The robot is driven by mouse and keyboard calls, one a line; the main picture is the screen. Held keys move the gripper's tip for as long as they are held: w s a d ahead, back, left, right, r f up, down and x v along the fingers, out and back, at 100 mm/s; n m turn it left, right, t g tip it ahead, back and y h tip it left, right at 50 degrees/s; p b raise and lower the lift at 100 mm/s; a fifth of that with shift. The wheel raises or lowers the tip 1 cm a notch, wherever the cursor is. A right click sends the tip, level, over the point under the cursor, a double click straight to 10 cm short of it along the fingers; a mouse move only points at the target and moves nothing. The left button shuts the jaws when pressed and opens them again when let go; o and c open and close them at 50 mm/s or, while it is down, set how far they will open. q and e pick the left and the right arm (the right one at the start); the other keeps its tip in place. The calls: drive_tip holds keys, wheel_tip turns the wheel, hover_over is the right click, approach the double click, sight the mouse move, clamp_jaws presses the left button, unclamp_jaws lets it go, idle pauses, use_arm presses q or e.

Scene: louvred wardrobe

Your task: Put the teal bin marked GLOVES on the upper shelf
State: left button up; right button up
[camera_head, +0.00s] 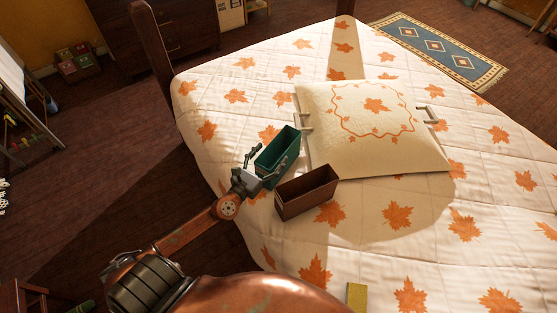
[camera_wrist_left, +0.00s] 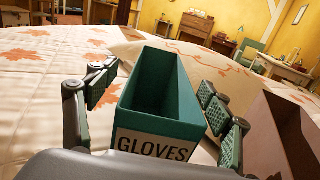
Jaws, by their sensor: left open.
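The teal bin (camera_head: 282,150) stands open-topped on the quilted bed, beside the pillow. In the left wrist view the bin (camera_wrist_left: 165,92) shows its near end with a white GLOVES label (camera_wrist_left: 153,147); its inside looks empty. My left gripper (camera_head: 268,162) is open at the bin, one finger on each side of it. In the left wrist view the fingers of my left gripper (camera_wrist_left: 158,92) stand apart from the bin's walls, with the right finger closer to it. My right gripper is not in view. No upper shelf can be made out.
A brown bin (camera_head: 305,192) stands close to the right of the teal bin. A cream pillow (camera_head: 375,125) lies just behind. The bed (camera_head: 460,195) is clear at right. A bedpost (camera_head: 152,50) rises at the far left corner. A yellow object (camera_head: 357,297) shows at the bottom.

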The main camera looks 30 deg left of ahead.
use_arm(q)
drive_tip(key=w, duration=0.3)
drive_tip(key=shift+w+d, duration=0.1)
drive_tip(key=shift+w, duration=0.15)
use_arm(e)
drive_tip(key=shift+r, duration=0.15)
use_arm(q)
drive_tip(key=shift+c, duration=0.7)
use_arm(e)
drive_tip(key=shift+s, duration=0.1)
use_arm(q)
drive_tip(key=shift+c, duration=0.7)
drive_tip(key=c, duration=1.3)
drive_tip(key=shift+c, duration=0.2)
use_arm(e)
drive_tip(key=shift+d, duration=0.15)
use_arm(q)
drive_tip(key=shift+r, duration=0.1)
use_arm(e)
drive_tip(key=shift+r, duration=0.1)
